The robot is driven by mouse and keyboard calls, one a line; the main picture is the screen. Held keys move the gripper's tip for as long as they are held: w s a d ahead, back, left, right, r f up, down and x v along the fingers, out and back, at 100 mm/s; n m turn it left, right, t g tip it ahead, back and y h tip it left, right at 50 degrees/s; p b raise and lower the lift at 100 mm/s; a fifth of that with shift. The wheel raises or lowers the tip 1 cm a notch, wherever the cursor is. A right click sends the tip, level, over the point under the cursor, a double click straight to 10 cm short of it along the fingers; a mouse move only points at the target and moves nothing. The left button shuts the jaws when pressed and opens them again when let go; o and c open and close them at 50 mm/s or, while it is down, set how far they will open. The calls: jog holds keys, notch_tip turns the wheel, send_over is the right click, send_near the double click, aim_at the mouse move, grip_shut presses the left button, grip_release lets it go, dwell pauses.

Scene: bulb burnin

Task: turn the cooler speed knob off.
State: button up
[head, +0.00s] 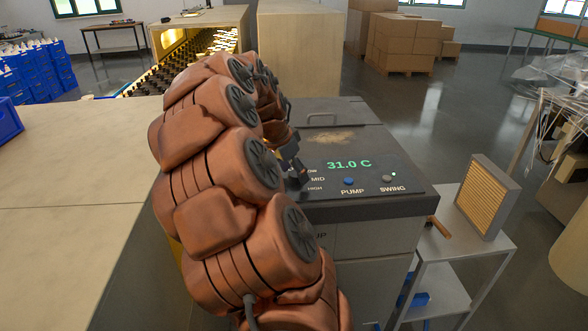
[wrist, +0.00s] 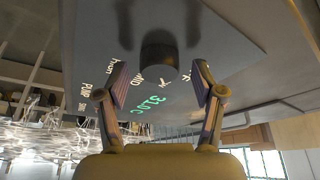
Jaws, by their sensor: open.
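The grey cooler (head: 372,209) has a top panel with a green 31.0 C display (head: 349,164), a blue PUMP button (head: 349,181) and a SWING button (head: 388,178). In the head view my arm hides the speed knob; the MID and HIGH labels show beside my gripper (head: 292,160). In the wrist view the dark round speed knob (wrist: 159,54) stands out from the panel, just beyond and between the fingertips of my gripper (wrist: 160,82). The fingers are open, one on each side, with gaps to the knob. I cannot tell which setting the knob points to.
A pale bench (head: 75,190) is left of the cooler. A small grey cart (head: 465,245) with a slatted filter panel (head: 486,197) stands to the right. Cardboard boxes (head: 405,42) and a tall beige cabinet (head: 299,45) are behind. Open floor shows at back right.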

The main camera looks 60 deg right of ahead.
jog(key=shift+d+f, duration=0.1)
jog(key=shift+f, duration=0.1)
jog(key=c, duration=1.1)
jog(key=shift+c, duration=0.2)
jog(key=shift+f+n+b, duration=0.1)
jog(key=shift+n+b, duration=0.2)
jog(key=shift+s+f+n+t+b, duration=0.15)
jog(key=shift+n+t+b, duration=0.45)
jog(key=shift+n+b, duration=0.55)
jog(key=n+t+b, duration=0.1)
jog(key=n, duration=0.2)
jog(key=n+t+b, duration=0.1)
jog(key=n+b, duration=0.1)
jog(key=n, duration=0.1)
jog(key=shift+s+b, duration=0.1)
jog(key=shift+b, duration=0.2)
jog(key=shift+r, duration=0.2)
